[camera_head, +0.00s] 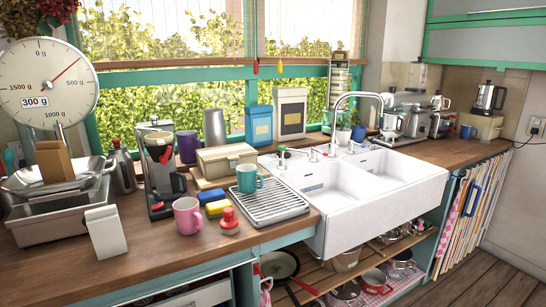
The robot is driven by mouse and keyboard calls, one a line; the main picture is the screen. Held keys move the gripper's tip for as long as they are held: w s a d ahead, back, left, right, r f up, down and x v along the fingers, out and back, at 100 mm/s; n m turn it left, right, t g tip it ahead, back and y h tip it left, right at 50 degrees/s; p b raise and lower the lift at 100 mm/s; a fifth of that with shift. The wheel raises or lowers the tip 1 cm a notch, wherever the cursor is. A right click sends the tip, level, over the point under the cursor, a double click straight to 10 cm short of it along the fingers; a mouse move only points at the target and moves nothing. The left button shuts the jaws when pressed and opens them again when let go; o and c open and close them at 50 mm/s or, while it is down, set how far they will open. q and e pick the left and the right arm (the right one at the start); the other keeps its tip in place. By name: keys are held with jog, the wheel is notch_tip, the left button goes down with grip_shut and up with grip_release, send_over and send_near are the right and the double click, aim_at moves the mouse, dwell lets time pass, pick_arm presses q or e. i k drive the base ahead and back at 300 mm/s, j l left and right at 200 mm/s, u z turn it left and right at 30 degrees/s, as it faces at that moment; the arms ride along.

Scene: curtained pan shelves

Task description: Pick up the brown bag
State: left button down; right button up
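A brown bag (54,162) stands a little tilted in the metal pan (28,183) of a kitchen scale at the far left of the head view. It looks like a small paper packet. The pan's lower part sits over a grey metal tray (60,222) on the wooden counter. The round white scale dial (48,84) rises behind the bag. Neither of my grippers shows in this view, and nothing is seen holding the bag.
A white packet (106,232) leans at the tray's front right. A coffee machine (159,170), a pink mug (187,215) and a teal mug (248,178) stand to the right. A white sink (345,195) takes up the middle. Bare wooden counter (150,260) lies at the front left.

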aim_at(53, 159)
jog(key=u, duration=1.35)
